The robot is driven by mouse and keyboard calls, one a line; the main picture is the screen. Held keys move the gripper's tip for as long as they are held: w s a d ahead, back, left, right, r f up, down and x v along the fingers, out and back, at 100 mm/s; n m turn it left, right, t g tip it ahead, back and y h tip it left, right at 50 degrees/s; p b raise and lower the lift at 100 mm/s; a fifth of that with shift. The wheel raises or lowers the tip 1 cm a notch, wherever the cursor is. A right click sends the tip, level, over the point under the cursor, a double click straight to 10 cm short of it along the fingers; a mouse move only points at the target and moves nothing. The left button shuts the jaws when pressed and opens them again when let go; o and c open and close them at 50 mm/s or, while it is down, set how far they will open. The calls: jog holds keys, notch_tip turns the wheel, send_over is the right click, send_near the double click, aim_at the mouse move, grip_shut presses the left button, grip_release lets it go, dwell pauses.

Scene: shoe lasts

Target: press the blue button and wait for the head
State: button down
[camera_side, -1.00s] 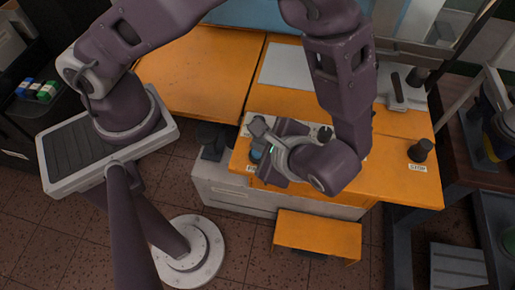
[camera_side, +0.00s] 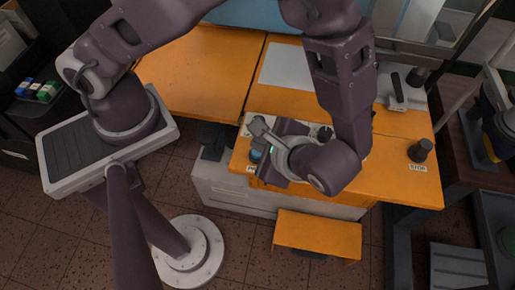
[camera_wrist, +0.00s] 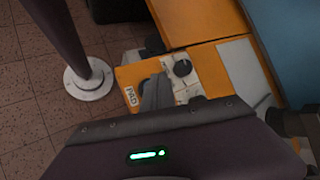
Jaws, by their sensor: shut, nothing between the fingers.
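The blue button (camera_side: 256,154) shows as a small blue patch at the front left of the orange table in the side view, partly covered by my gripper. My gripper (camera_side: 258,141) is shut and empty, low over that corner, right at the button. I cannot tell whether it touches the button. In the wrist view my grey fingers (camera_wrist: 157,92) are beside a white label (camera_wrist: 130,96), and the button is hidden. I cannot make out the head clearly.
A light control panel with a dark knob (camera_wrist: 182,68) is just beyond my fingers. A black knob (camera_side: 421,150) with a label stands at the table's right. A pale sheet (camera_side: 287,66) lies at the back. A small orange platform (camera_side: 317,234) is in front, below the table.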

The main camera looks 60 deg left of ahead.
jog(key=shift+f, duration=0.1)
jog(key=shift+f, duration=0.3)
